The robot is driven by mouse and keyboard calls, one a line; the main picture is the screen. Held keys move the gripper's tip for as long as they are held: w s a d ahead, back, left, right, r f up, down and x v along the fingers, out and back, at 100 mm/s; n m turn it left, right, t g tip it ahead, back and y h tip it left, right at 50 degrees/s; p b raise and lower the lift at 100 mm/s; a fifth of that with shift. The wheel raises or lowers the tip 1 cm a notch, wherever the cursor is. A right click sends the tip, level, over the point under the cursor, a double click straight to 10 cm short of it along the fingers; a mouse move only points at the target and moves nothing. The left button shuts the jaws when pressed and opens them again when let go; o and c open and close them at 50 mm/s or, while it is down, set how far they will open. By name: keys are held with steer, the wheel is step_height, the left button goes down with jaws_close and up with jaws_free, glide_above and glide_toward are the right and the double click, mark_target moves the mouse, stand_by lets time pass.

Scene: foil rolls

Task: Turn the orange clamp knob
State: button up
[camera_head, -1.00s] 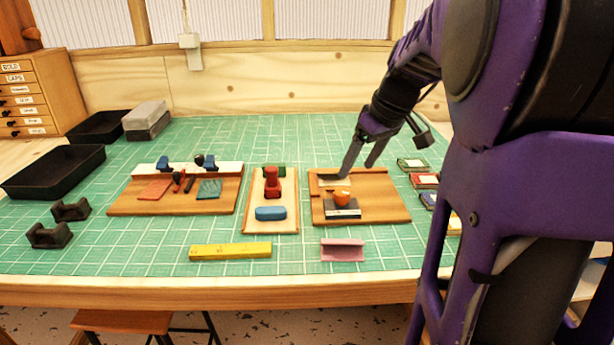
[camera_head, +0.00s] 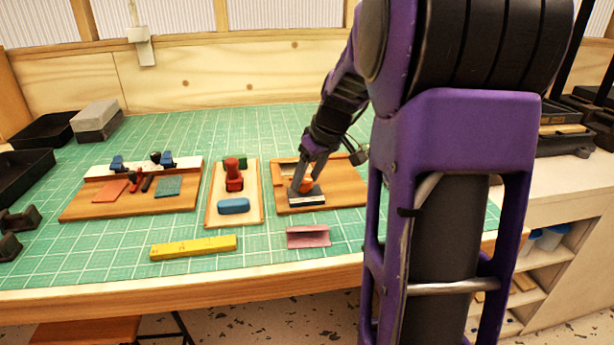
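The orange clamp knob (camera_head: 306,183) sits on a dark clamp block with a pale front edge (camera_head: 307,201), on the right wooden board (camera_head: 345,190). My gripper (camera_head: 307,182) points down at the knob from above. Its two fingers are apart, one at the knob's left and the other at its right rear. The fingers partly hide the knob. I cannot tell whether they touch or grip it.
A board with a red knob (camera_head: 233,174) and a blue block (camera_head: 233,206) stands just left. A pink channel piece (camera_head: 308,237) and a yellow bar (camera_head: 193,247) lie in front. My arm hides the mat's right side.

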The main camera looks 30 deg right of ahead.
jaws_close()
